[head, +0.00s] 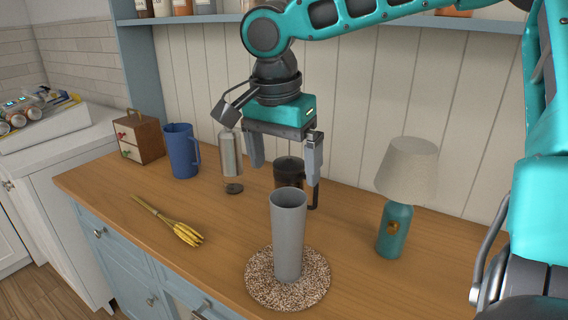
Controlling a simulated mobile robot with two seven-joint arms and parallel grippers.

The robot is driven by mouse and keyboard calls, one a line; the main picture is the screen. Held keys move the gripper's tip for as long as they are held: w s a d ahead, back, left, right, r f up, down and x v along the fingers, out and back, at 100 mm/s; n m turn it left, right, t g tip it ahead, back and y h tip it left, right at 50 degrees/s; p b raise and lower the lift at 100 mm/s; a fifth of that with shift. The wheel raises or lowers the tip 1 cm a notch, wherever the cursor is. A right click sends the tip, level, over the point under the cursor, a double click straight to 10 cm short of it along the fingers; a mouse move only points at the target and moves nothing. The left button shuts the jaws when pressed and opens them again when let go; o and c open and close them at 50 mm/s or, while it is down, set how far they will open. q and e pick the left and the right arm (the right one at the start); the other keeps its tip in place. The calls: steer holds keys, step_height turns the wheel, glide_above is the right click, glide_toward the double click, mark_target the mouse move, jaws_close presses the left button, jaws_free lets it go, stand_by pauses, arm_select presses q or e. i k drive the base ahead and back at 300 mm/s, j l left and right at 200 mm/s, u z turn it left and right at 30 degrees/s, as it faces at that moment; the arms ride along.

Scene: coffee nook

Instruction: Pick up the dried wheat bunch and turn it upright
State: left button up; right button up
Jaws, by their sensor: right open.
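The dried wheat bunch (178,227) lies flat on the wooden counter, left of the middle. Its thin stems point to the back left and its yellow heads toward the front right. My right gripper (284,175) is open and empty, fingers pointing down. In the picture it is above and right of the bunch, over the back part of the counter, in front of a dark mug. My left gripper is not in view.
A tall grey vase (288,237) stands on a speckled round mat (258,293). Behind are a dark mug (289,172), a metal bottle (230,157), a blue pitcher (181,152) and a small wooden drawer box (138,138). A teal lamp (396,230) stands right. The counter (120,180) is clear around the bunch.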

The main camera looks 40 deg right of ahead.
mark_target(186, 233)
steer(key=k+j, duration=0.75)
steer(key=j, duration=0.15)
